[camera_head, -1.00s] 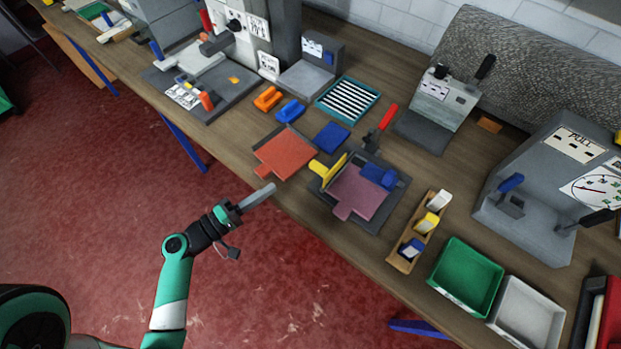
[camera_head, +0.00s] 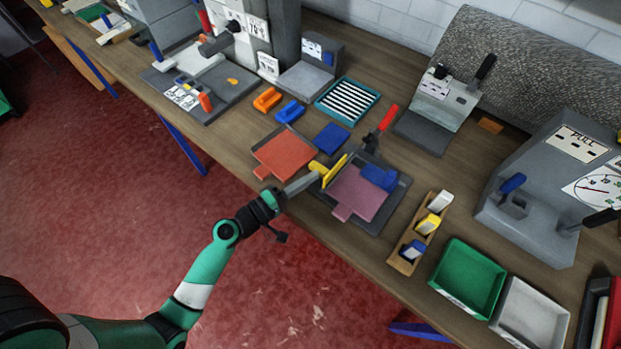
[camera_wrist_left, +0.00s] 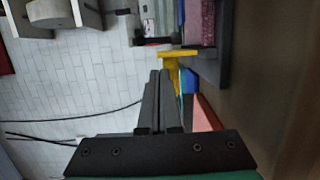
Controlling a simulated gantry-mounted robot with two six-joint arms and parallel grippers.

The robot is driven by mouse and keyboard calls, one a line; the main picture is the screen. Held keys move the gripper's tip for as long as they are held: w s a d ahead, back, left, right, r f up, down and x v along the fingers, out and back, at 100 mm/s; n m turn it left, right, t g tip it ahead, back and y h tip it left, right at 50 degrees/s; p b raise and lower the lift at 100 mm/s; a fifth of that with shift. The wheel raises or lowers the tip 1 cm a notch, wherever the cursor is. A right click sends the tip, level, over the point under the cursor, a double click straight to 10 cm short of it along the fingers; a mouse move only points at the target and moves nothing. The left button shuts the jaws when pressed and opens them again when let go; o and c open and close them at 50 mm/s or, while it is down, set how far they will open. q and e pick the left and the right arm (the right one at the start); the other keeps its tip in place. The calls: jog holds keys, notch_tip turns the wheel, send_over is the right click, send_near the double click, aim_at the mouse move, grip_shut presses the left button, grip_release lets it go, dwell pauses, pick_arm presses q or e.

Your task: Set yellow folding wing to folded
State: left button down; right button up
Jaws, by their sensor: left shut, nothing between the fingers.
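The yellow folding wing (camera_head: 334,171) stands raised at the left edge of a dark fixture (camera_head: 374,227) on the bench. A mauve panel (camera_head: 356,192) lies on that fixture, with a blue wing (camera_head: 379,177) at its upper right. My left gripper (camera_head: 315,177) is shut and empty, its fingertips at the left side of the yellow wing. In the left wrist view the yellow wing (camera_wrist_left: 178,54) shows just beyond the shut fingers (camera_wrist_left: 158,75); I cannot tell if they touch. My right gripper is not in view.
An orange-red panel (camera_head: 285,154) lies left of the fixture, and a blue square (camera_head: 332,138) lies behind it. A red-handled clamp (camera_head: 388,118) stands at the back. A wooden holder (camera_head: 403,260) and green bin (camera_head: 467,279) are to the right.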

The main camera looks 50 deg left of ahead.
pick_arm(q)
jog(key=shift+w+d, duration=0.15)
jog(key=shift+d, duration=0.15)
jog(key=shift+d+r+m+p, duration=0.2)
jog(key=shift+d+m+p, duration=0.15)
jog(key=shift+m+p, duration=0.35)
dwell(0.4)
